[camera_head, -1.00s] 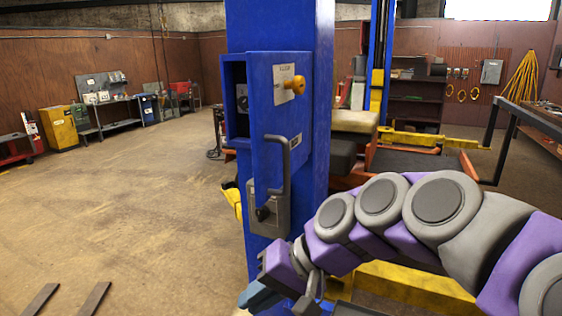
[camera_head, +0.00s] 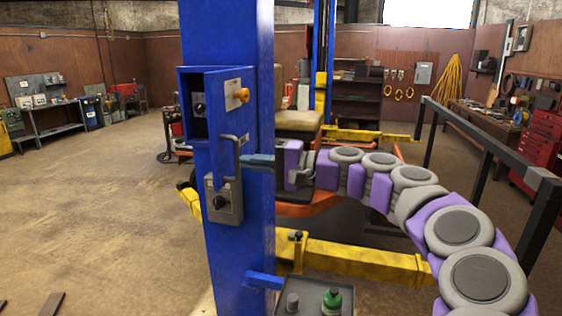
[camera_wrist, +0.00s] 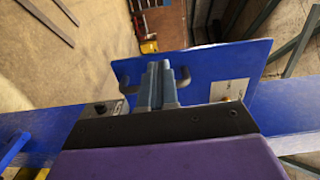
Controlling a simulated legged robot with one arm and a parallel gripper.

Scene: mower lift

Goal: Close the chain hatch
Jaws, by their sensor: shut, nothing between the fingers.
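The blue chain hatch (camera_head: 223,120) hangs partly open on the box on the blue lift post (camera_head: 222,40). The box's dark inside shows at the left of the hatch. The hatch has a grey bent handle (camera_head: 238,158), an orange knob (camera_head: 241,95) and a pale label. My gripper (camera_head: 252,160) comes from the right, level with the handle's lower part, its fingers shut and empty. In the wrist view, the shut fingers (camera_wrist: 161,85) cross in front of the hatch (camera_wrist: 215,65), with handle ends showing on both sides. I cannot tell whether they touch it.
A grey switch box (camera_head: 223,200) sits on the post below the hatch. A yellow lift arm (camera_head: 340,258) and a grey tray with a green-capped item (camera_head: 332,300) are low at the right. A dark rail (camera_head: 490,150) stands at the right. The floor at left is open.

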